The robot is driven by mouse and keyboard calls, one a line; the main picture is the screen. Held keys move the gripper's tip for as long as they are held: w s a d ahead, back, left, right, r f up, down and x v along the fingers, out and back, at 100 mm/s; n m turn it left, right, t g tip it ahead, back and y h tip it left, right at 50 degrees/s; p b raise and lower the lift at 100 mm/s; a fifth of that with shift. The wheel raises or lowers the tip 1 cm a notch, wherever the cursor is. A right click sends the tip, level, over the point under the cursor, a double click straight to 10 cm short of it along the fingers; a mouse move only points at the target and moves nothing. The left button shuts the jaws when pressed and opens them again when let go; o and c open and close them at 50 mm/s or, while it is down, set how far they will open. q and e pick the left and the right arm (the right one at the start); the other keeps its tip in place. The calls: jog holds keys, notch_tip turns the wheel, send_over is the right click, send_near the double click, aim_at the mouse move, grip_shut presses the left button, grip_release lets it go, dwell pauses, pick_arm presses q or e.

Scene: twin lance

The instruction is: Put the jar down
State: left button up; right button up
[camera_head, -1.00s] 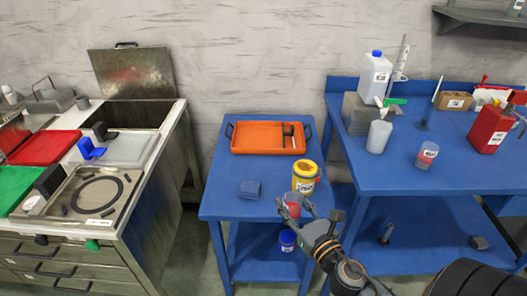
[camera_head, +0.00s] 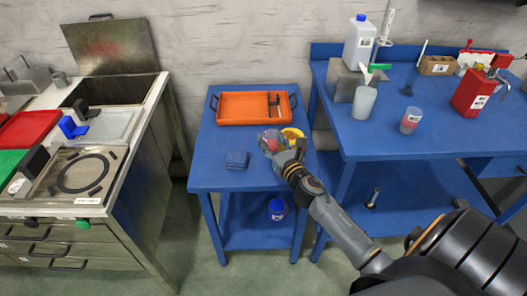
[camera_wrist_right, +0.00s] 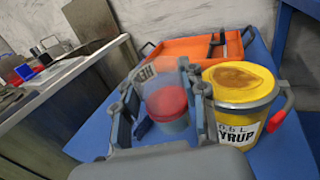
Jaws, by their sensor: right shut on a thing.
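The jar is see-through with red contents (camera_head: 268,138). It is held upright or nearly so over the small blue table (camera_head: 210,178), and also shows in the right wrist view (camera_wrist_right: 166,100). My right gripper (camera_head: 276,143) is shut on it, with a finger on each side. Whether the jar's base touches the table is hidden by the gripper. A yellow syrup bucket (camera_wrist_right: 240,88) stands close to the right of the jar, partly behind my gripper in the head view (camera_head: 292,133). My left gripper is not in view.
An orange tray (camera_head: 238,120) lies at the table's back. A blue-lidded tub (camera_head: 277,207) is on the lower shelf. The table's front left is clear. A larger blue bench (camera_head: 420,150) stands at right.

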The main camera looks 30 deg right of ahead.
jog(key=w+f, duration=0.1)
jog(key=f, duration=0.1)
jog(key=w+f+b, duration=0.1)
jog(key=shift+w+a+f, duration=0.15)
jog(key=shift+w+a, duration=0.1)
jog(key=shift+w, duration=0.05)
jog(key=shift+w+a+f+b, duration=0.1)
jog(key=shift+w+f+b, duration=0.1)
jog(key=shift+f+b, duration=0.75)
jog(key=shift+f, duration=0.75)
jog(key=shift+f, duration=0.15)
jog(key=o, duration=0.9)
jog(key=shift+c, duration=0.2)
jog(key=shift+r, duration=0.2)
